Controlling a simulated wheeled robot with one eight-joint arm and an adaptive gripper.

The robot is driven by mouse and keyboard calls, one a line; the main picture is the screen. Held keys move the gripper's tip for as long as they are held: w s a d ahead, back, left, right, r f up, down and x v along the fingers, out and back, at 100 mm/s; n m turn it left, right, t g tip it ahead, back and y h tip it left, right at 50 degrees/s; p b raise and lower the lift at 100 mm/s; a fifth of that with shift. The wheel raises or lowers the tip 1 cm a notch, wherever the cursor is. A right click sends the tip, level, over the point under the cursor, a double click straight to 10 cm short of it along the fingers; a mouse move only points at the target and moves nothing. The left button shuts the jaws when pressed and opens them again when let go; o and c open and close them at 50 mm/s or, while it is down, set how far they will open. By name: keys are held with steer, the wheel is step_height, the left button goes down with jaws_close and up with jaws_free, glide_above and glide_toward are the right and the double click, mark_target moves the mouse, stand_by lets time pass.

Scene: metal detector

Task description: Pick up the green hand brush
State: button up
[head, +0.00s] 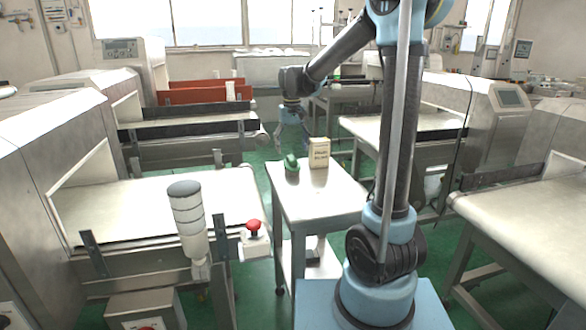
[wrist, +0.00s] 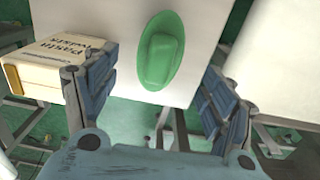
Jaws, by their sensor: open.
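The green hand brush (head: 291,165) lies near the far left corner of a small metal cart top (head: 310,193) in the head view. In the wrist view the brush (wrist: 162,50) shows from above as a green oval with a raised handle, on the pale cart surface. My gripper (wrist: 158,92) is open and empty, its two blue-padded fingers spread on either side of the brush's lower end in the picture. The gripper also shows in the head view (head: 292,122), above and beyond the cart's far edge. The fingers do not appear to touch the brush.
A cream box with dark print (head: 319,153) stands right beside the brush on the cart; it also shows at left in the wrist view (wrist: 62,62), close to the left finger. Conveyor machines stand on both sides. A red stop button (head: 253,226) is left of the cart.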

mark_target(292, 157)
steer(key=shift+w+f, duration=0.1)
steer(key=shift+f, duration=3.1)
steer(key=c, duration=1.2)
steer(key=shift+c, duration=0.3)
step_height(292, 157, up, 10)
steer(key=shift+r, duration=0.1)
steer(key=o, duration=0.5)
steer(key=shift+c, duration=1.2)
